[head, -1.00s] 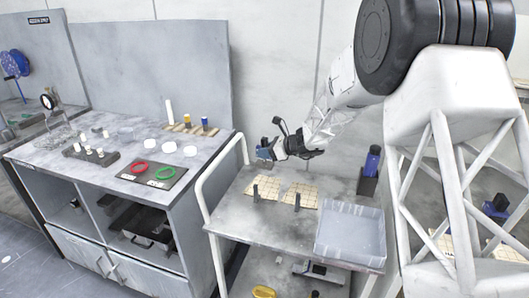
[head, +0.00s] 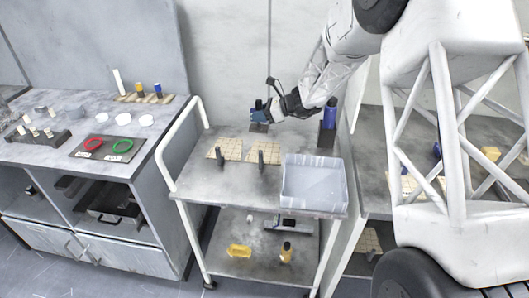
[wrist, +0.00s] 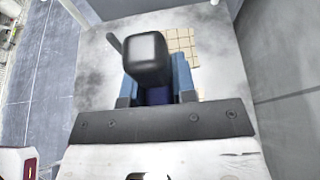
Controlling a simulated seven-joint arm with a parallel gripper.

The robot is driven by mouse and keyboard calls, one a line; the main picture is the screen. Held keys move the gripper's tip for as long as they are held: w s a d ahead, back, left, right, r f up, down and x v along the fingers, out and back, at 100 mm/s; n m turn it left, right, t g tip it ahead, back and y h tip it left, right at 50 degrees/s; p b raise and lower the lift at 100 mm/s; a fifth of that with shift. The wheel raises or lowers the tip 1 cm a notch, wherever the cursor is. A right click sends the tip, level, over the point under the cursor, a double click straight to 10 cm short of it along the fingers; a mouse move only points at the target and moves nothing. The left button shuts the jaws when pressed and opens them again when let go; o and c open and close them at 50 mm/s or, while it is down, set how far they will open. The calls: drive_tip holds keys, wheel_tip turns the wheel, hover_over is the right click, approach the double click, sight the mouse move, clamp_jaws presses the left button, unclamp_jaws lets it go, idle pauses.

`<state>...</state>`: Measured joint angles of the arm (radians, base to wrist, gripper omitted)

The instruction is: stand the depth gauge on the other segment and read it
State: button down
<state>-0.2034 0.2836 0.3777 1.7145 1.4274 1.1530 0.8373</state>
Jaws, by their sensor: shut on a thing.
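My gripper (head: 260,116) with its blue jaws (wrist: 184,78) is above the back of the cart top, behind the tiled segments. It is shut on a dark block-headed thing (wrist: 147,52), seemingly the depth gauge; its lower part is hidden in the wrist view. In the head view something dark (head: 258,128) shows just under the jaws; I cannot tell whether it touches the cart. Two tan gridded segments, a left one (head: 232,147) and a right one (head: 272,147), lie on the cart. A dark upright post (head: 218,157) stands by the left one and another (head: 262,160) by the right.
A grey tray (head: 315,204) fills the cart's front right. A blue-topped tool in a dark stand (head: 328,118) is at the back right. A white rail (head: 165,165) borders the left. The bench (head: 60,165) holds red and green rings (head: 122,146) and small parts.

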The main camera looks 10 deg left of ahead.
sight(265, 127)
drive_tip(key=shift+s+d, duration=0.1)
drive_tip(key=shift+d, duration=1.05)
drive_tip(key=shift+f, duration=3.05)
drive_tip(key=shift+f, duration=0.1)
drive_tip(key=shift+f, duration=1.8)
drive_tip(key=shift+f, duration=0.1)
drive_tip(key=c, duration=0.9)
unclamp_jaws()
